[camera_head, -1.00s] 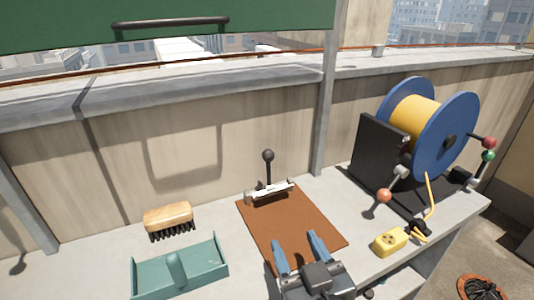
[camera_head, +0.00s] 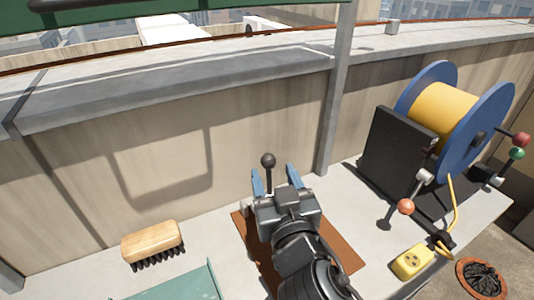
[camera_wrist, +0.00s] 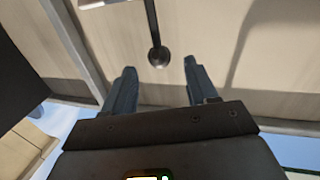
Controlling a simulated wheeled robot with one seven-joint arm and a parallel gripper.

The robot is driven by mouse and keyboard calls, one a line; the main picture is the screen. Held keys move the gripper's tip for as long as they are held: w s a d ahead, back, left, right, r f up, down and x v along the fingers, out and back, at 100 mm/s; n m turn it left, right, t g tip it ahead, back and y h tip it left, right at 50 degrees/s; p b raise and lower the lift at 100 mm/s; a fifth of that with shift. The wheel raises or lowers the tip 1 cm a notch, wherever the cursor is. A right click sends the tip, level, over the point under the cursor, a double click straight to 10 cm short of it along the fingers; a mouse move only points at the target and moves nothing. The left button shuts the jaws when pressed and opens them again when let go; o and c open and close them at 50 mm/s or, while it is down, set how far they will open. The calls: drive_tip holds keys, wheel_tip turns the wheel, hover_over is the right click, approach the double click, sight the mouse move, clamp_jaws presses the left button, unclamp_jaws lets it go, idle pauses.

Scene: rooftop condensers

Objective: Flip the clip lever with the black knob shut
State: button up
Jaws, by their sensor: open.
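The clip lever (camera_head: 269,180) stands upright with its black knob (camera_head: 268,160) on top, at the back of the brown board (camera_head: 343,252). My gripper (camera_head: 274,173) is open, its two blue fingers showing on either side of the lever, just below the knob in the picture. In the wrist view the knob (camera_wrist: 158,57) appears between the fingertips (camera_wrist: 160,67), with no visible contact; its depth is hard to tell. The lever runs up to the pale clip (camera_wrist: 100,3) at the top edge. In the head view my gripper hides the clip and much of the board.
A wooden brush (camera_head: 152,240) and a teal tray (camera_head: 185,285) lie to the left. A blue cable reel (camera_head: 472,130) with coloured knobs and a yellow socket (camera_head: 411,262) stand at the right. A concrete wall (camera_head: 170,175) and a grey post (camera_head: 334,100) rise behind.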

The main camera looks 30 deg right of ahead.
sight(270, 166)
drive_tip(key=p+x, duration=0.1)
drive_tip(key=x, duration=0.4)
drive_tip(key=shift+w, duration=0.35)
drive_tip(key=shift+c, duration=0.2)
clamp_jaws()
